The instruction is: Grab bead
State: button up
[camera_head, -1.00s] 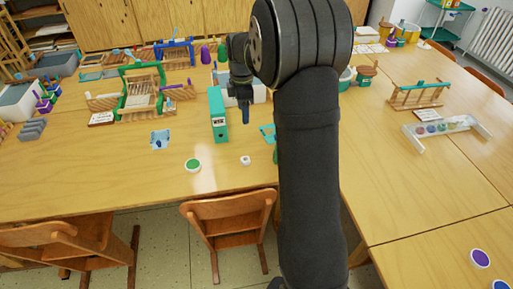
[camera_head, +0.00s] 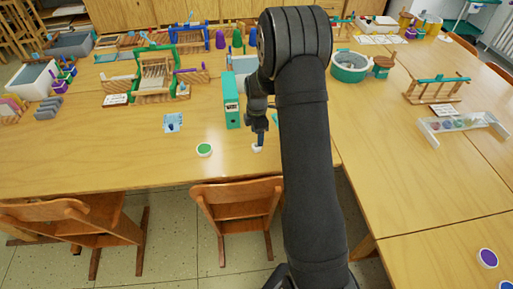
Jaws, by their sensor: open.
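A small white object, which looks like the bead (camera_head: 256,149), lies on the wooden table (camera_head: 110,170) near its front edge. My gripper (camera_head: 259,141) points down right over it, with the fingertips at or just above its top. The gripper is open, though its fingers look narrow from here and the gap between them is hard to see. I cannot tell whether the fingers touch the bead. The fingers partly cover the bead's upper side.
A round green-topped lid (camera_head: 204,150) lies left of the bead. A teal binder (camera_head: 231,100) stands behind it, and a light blue piece (camera_head: 173,122) lies farther left. A wooden chair (camera_head: 237,205) stands at the table's front edge. The front left tabletop is mostly clear.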

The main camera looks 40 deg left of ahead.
jog(key=f, duration=0.5)
jog(key=shift+s+f, duration=0.1)
jog(key=shift+s, duration=0.1)
jog(key=c, duration=1.1)
